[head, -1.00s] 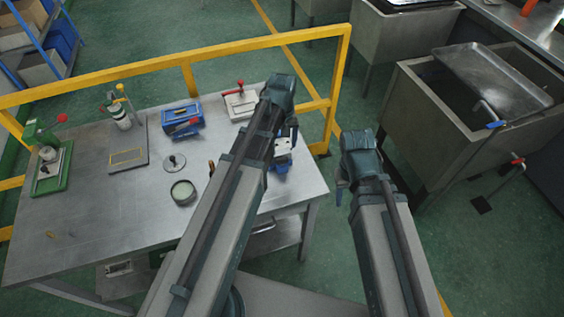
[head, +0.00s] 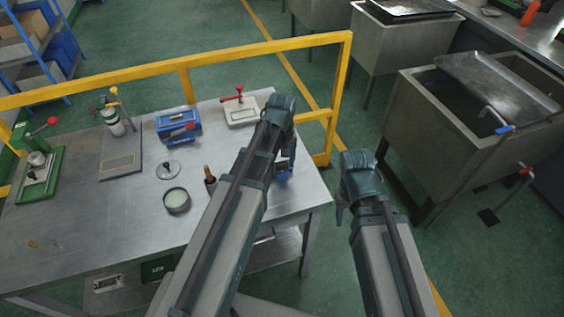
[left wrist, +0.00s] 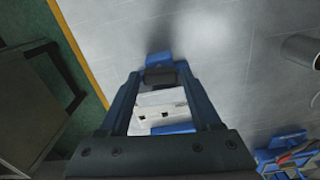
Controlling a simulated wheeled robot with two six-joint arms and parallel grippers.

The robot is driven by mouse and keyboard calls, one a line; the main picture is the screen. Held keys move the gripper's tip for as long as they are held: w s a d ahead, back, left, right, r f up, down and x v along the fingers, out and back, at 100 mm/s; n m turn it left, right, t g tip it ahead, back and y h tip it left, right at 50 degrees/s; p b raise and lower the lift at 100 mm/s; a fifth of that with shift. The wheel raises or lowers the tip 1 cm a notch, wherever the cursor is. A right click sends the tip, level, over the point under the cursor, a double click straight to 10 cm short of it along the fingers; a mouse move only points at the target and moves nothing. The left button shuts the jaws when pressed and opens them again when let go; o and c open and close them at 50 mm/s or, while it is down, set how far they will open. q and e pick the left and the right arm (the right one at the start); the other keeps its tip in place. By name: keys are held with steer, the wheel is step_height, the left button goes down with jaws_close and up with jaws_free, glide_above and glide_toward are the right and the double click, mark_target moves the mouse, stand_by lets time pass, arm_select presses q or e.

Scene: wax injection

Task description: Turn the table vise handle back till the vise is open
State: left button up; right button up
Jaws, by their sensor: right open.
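The table vise (head: 284,171) is a blue and pale grey body near the table's right edge in the head view, largely hidden by my left arm. In the left wrist view the vise (left wrist: 160,112) lies below and between my left fingers, with blue ends and a pale middle. My left gripper (head: 292,139) is over the vise. In the left wrist view its fingers (left wrist: 161,75) stand apart, with a dark block between their tips; whether they grip it is unclear. The vise handle is not clearly distinguishable. My right gripper (head: 341,203) is open, off the table's right side.
The metal table (head: 110,225) holds a blue box with a red part (head: 178,123), a white-based device with a red handle (head: 240,108), a round tin (head: 176,200) and a green press (head: 40,170). A yellow rail (head: 190,72) runs behind; sinks (head: 470,150) stand at right.

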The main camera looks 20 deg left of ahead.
mark_target(282, 164)
arm_select(q)
jaws_close()
steer(key=shift+n, duration=0.8)
steer(key=shift+o, duration=1.9)
jaws_free()
steer(key=shift+r, duration=0.1)
step_height(282, 164, up, 14)
steer(key=p, duration=1.3)
steer(key=shift+f+p, duration=0.2)
steer(key=shift+p, duration=0.2)
